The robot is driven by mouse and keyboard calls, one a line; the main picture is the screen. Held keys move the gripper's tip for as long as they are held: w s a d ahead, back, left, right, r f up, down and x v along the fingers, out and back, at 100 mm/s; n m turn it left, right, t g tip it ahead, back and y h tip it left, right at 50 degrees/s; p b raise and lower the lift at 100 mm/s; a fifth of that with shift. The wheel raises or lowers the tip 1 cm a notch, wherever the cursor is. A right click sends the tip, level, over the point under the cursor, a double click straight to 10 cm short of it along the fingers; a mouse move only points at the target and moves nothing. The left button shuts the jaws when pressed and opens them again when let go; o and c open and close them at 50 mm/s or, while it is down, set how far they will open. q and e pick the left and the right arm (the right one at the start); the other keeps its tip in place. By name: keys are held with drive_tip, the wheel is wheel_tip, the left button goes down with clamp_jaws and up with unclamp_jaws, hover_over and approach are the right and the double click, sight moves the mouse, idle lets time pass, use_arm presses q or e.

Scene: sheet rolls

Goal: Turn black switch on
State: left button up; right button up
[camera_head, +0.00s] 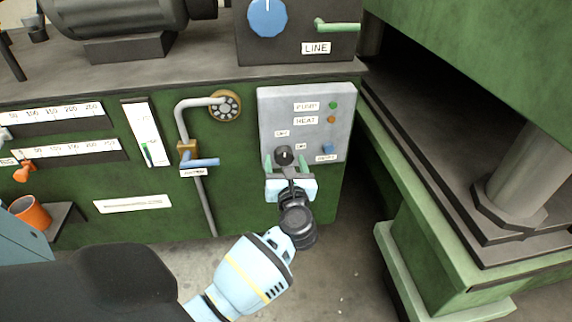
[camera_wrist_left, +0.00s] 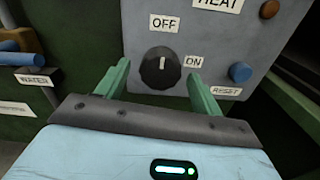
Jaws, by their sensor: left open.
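The black switch (camera_head: 285,155) is a round knob on the grey control panel (camera_head: 271,113) in the head view. In the left wrist view the black switch (camera_wrist_left: 160,68) has a white mark pointing up, toward the OFF label (camera_wrist_left: 164,23). The ON label (camera_wrist_left: 194,61) is to its right. My left gripper (camera_head: 284,164) is open, with its green fingers on either side of the knob's lower part. In the left wrist view the fingers of my left gripper (camera_wrist_left: 160,80) are apart, and I cannot tell whether they touch the knob. My right gripper is not seen.
A blue reset button (camera_head: 326,149) is right of the knob. A green light (camera_head: 333,105) and an orange light (camera_head: 331,119) are above it. A pipe with a blue water handle (camera_head: 203,162) is at left. A large green machine (camera_head: 460,170) stands at right.

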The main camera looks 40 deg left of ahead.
use_arm(q)
drive_tip(key=shift+w+a, duration=0.1)
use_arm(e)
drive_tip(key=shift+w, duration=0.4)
use_arm(q)
drive_tip(key=shift+c, duration=0.6)
drive_tip(key=c, duration=0.9)
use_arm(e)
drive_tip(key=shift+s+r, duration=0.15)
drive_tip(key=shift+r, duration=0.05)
